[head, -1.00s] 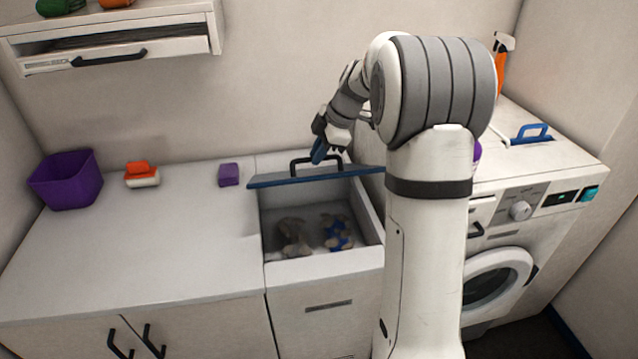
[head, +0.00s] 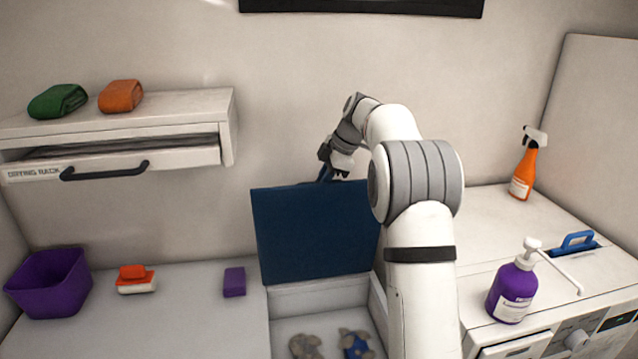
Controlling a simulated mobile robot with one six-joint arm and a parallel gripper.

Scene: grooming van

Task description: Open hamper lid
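The hamper lid (head: 315,232) stands raised, its dark blue underside facing me. The open hamper (head: 290,298) is below it, with two plush-like items, one greyish brown (head: 306,346) and one with blue (head: 356,344), lying inside. My gripper (head: 326,174) is at the lid's upper edge, near where the handle was seen; the lid and my wrist hide most of the fingers and the handle. I cannot tell whether the fingers are closed on it.
A purple bin (head: 50,284), an orange-and-white brush (head: 135,279) and a purple block (head: 234,282) are on the left counter. A drying rack drawer (head: 110,160) hangs above. A purple pump bottle (head: 514,290) and orange spray bottle (head: 525,170) stand right.

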